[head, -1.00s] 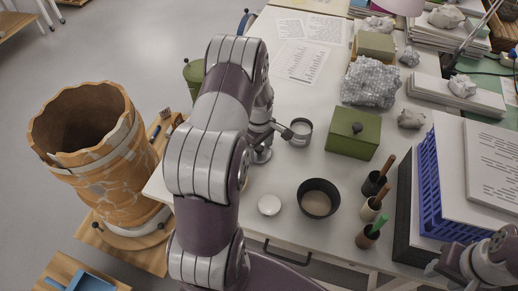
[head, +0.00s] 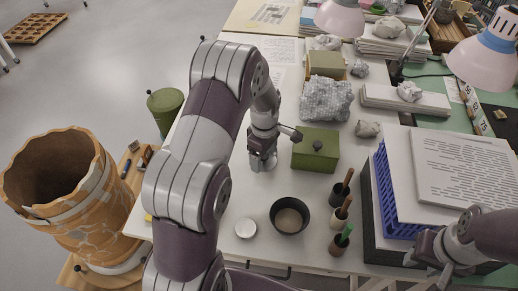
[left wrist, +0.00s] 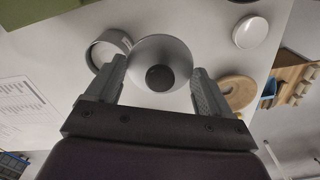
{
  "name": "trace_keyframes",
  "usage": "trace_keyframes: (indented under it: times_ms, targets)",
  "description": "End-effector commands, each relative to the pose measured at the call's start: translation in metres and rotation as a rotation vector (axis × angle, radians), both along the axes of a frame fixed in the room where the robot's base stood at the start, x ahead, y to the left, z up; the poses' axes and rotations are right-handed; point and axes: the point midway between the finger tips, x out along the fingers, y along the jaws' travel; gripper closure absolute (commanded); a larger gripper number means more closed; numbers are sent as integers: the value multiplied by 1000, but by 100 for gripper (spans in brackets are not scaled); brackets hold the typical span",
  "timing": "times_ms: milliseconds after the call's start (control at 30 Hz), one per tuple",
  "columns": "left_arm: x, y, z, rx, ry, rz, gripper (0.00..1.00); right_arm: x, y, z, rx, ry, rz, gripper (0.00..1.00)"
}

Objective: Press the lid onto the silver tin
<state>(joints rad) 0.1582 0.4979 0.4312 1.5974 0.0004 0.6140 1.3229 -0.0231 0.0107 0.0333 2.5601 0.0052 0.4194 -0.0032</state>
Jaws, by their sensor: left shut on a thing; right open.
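My left gripper (head: 262,160) is over the white table, left of the green box. In the head view my gripper and arm hide the tin, and the lid is not clear. My right gripper (head: 432,252) is open and empty at the lower right.
The green lidded box (head: 316,150) stands close right of my left gripper. A dark bowl (head: 290,216), a white disc (head: 245,229) and tool cups (head: 338,217) are nearer the front. A blue crate (head: 385,190) is at right. A cracked clay pot (head: 60,200) stands left.

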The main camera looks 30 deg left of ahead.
Motion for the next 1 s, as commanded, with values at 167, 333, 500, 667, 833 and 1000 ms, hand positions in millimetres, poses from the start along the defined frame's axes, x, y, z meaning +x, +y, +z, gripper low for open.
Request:
trace_keyframes:
  times_ms: [167, 333, 500, 667, 833, 1000]
  targets:
    - [39, 18, 26, 0, 1, -315, 48, 0, 0, 88, 0, -1, 0, 57]
    - [76, 30, 11, 3, -4, -760, 48, 0, 0, 95, 0, 0, 0, 57]
    - [86, 31, 15, 1, -2, -1001, 48, 0, 0, 91, 0, 1, 0, 57]
    - [85, 31, 10, 0, -1, -1047, 48, 0, 0, 88, 0, 0, 0, 57]
    - [85, 31, -5, -1, 0, -1045, 48, 0, 0, 78, 0, 0, 0, 57]
    - [85, 31, -27, -1, 0, -1044, 48, 0, 0, 64, 0, 0, 0, 57]
